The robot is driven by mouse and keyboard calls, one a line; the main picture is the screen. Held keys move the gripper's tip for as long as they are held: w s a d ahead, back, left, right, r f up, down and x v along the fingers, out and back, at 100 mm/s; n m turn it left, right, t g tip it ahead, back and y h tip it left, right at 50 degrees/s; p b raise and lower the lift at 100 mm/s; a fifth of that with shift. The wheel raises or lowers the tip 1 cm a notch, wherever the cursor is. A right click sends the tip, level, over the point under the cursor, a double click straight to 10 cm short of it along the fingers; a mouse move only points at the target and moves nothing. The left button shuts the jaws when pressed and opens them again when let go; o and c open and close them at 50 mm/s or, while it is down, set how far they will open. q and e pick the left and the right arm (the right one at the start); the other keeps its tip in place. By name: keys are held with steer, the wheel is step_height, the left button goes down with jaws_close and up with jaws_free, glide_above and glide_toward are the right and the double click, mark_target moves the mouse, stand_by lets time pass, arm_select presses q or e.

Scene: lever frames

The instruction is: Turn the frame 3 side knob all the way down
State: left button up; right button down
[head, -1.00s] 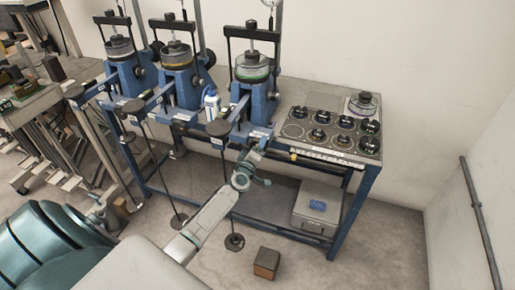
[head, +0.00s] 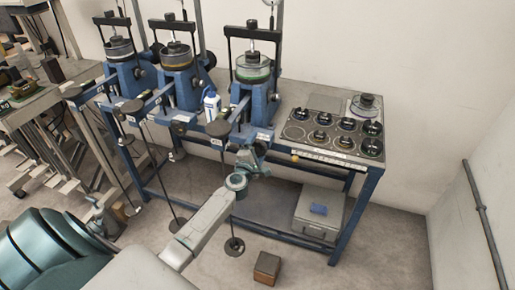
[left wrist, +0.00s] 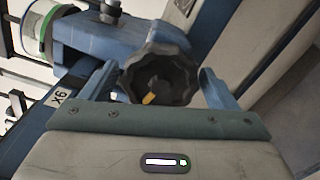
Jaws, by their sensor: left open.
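The rightmost of three blue lever frames, which I take for frame 3 (head: 255,100), stands on the bench in the head view. Its black lobed side knob (left wrist: 158,74) fills the middle of the left wrist view, with a yellow mark near its lower edge. My left gripper (head: 254,158) is at the frame's front side in the head view, hiding the knob there. In the left wrist view my left gripper (left wrist: 158,80) is open, one finger on each side of the knob. I cannot tell whether the fingers touch it. My right gripper is out of view.
A panel with several black-ringed dials (head: 335,132) lies right of the frame. A white-and-blue bottle (head: 211,106) stands to its left. A hanging weight rod (head: 234,245) is close to my left arm. A grey box (head: 318,214) sits on the lower shelf and a brown block (head: 267,267) on the floor.

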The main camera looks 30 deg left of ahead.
arm_select(q)
steer(key=p+v, duration=0.1)
steer(key=v, duration=0.4)
steer(key=shift+s+d, duration=0.1)
steer(key=shift+s, duration=0.3)
